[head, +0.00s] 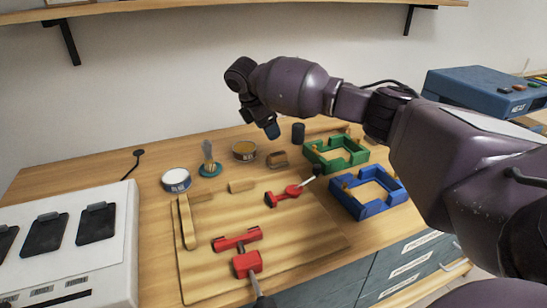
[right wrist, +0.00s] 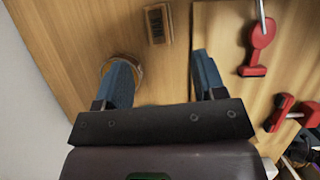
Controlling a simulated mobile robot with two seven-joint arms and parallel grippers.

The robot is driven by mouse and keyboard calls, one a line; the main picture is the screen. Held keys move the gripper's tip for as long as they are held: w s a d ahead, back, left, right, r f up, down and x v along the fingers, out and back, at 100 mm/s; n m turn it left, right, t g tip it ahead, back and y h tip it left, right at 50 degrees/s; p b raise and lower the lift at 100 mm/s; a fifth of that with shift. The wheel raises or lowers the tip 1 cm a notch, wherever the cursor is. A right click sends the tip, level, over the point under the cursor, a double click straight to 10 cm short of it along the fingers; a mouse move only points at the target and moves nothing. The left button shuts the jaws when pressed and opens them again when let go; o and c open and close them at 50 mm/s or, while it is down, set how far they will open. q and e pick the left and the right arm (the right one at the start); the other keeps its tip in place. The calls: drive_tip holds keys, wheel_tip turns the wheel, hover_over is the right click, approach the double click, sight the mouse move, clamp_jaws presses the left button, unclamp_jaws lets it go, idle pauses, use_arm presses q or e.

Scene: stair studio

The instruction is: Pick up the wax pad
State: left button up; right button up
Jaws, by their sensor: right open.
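The wax pad (head: 277,158) is a small brown block on the wooden table, right of a round tin (head: 245,151). In the right wrist view the wax pad (right wrist: 157,24) lies near the top edge with dark lettering on its face. My right gripper (head: 271,130) is above the table, near the tin and wax pad. In the right wrist view the blue fingers of my right gripper (right wrist: 163,76) are apart with only bare wood between them. The left finger partly covers the tin (right wrist: 137,74). My left gripper is not in view.
Red clamps (head: 284,197) lie on the wooden board (head: 310,240). Green (head: 335,150) and blue (head: 368,192) frames stand at the right. A dark cylinder (head: 298,132) is behind the wax pad. A white tin (head: 176,181), a brush (head: 209,160) and a white machine (head: 75,240) are left.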

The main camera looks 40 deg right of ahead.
hover_over(278, 153)
drive_tip(key=a, duration=0.2)
wheel_tip(278, 153, down, 5)
drive_tip(key=shift+a+f+b, duration=0.1)
drive_tip(key=shift+b, duration=0.35)
drive_tip(key=shift+d+f, duration=0.25)
drive_tip(key=shift+f, duration=0.35)
drive_tip(key=b+x, duration=0.1)
drive_tip(key=x, duration=0.3)
drive_tip(key=shift+w+f, duration=0.1)
drive_tip(key=shift+f, duration=0.25)
use_arm(q)
wheel_tip(278, 153, down, 2)
drive_tip(key=shift+w+f, duration=0.15)
use_arm(e)
drive_tip(key=shift+r, duration=0.15)
use_arm(q)
drive_tip(key=shift+s+a+f, duration=0.1)
drive_tip(key=shift+s+f, duration=0.05)
drive_tip(key=shift+s, duration=0.05)
use_arm(e)
drive_tip(key=c, duration=0.8)
drive_tip(key=shift+r, duration=0.45)
use_arm(q)
drive_tip(key=shift+w+r+p, duration=0.1)
drive_tip(key=shift+r+p, duration=1.45)
drive_tip(key=shift+p, duration=0.1)
use_arm(e)
drive_tip(key=shift+r, duration=9.55)
